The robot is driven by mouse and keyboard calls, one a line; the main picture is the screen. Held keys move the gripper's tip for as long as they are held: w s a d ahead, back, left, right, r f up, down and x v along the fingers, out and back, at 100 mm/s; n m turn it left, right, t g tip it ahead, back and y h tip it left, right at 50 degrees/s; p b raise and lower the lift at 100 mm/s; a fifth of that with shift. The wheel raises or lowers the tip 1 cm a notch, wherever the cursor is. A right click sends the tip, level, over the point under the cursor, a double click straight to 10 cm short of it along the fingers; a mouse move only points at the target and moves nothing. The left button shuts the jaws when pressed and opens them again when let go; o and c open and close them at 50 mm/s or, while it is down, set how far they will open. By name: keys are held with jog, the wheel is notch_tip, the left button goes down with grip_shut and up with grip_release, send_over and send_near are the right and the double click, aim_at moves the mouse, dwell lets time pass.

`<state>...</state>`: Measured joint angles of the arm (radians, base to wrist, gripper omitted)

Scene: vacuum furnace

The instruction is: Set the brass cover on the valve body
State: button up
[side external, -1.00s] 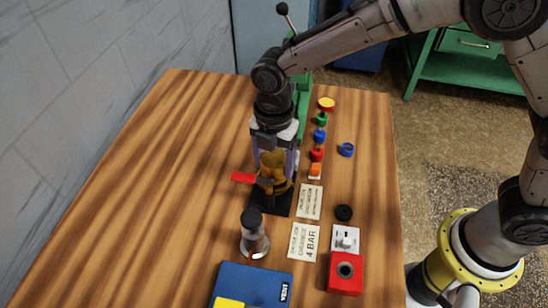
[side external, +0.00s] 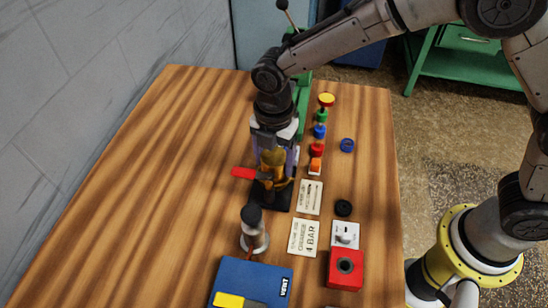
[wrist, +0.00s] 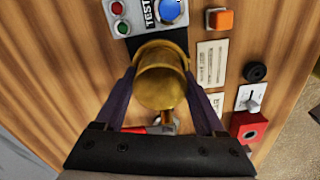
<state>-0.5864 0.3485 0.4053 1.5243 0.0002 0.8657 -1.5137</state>
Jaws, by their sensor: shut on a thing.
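The brass cover (wrist: 160,78) is a gold-coloured, rounded cylinder clamped between the two fingers of my gripper (wrist: 163,100) in the wrist view. In the side view, my gripper (side external: 274,163) points down and holds the brass cover (side external: 272,158) directly over the dark base (side external: 282,199). The valve body is mostly hidden under the cover and fingers. A red lever (side external: 243,173) sticks out to the left beside it and also shows in the wrist view (wrist: 134,130). Whether the cover touches the valve body cannot be told.
Several coloured buttons (side external: 320,131) and label plates (side external: 303,237) line the right. A red box (side external: 345,268), a glass cylinder with a dark top (side external: 252,232) and a blue VENT panel (side external: 250,281) stand nearer the camera. The table's left side is clear.

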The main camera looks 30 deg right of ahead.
jog(key=shift+f, duration=0.1)
jog(key=o, duration=1.6)
jog(key=shift+c, duration=0.2)
jog(key=shift+r, duration=3.75)
